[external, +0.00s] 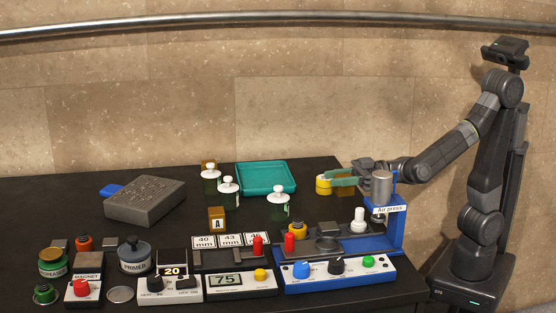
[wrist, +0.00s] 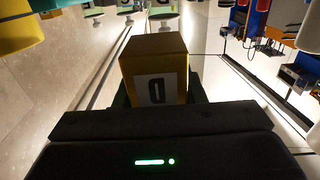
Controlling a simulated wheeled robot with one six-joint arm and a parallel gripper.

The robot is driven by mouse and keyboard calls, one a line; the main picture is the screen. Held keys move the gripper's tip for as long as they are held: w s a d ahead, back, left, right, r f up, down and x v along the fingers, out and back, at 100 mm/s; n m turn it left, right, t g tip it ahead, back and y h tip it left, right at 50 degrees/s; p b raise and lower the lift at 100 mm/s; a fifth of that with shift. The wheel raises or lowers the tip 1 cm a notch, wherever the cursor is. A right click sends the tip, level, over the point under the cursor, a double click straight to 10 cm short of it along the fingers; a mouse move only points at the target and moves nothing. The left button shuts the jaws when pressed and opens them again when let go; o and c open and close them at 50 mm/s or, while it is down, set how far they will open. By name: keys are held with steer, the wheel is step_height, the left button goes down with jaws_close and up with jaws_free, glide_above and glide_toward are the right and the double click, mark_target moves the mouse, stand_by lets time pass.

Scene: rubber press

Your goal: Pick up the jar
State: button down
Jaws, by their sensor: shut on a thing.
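Several dark green jars with white knobbed lids stand on the black table in the external view: one at the back (external: 210,182), one just in front of it (external: 228,193), one farther right (external: 278,207). My gripper (external: 345,181) is to the right of them, above the table's right part. In the wrist view, my gripper (wrist: 158,97) is shut on a yellow-brown block (wrist: 155,48) with a letter label, which looks like a turned D. The jars are apart from my gripper.
A yellow round thing (external: 323,184) is close to the left of my gripper. A blue air press (external: 392,230) stands in front of it. A block marked A (external: 217,219) is near the jars.

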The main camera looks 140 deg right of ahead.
mark_target(336, 193)
steer(key=shift+f+b, duration=0.8)
steer(key=shift+f, duration=1.45)
steer(key=shift+f, duration=0.2)
steer(key=c, duration=0.9)
jaws_free()
steer(key=p+v, duration=0.2)
steer(key=v, duration=1.1)
steer(key=shift+a+f, duration=0.15)
steer(key=shift+a, duration=0.05)
steer(key=o, duration=0.3)
steer(key=shift+s+a+f, duration=0.1)
steer(key=shift+s+a, duration=0.1)
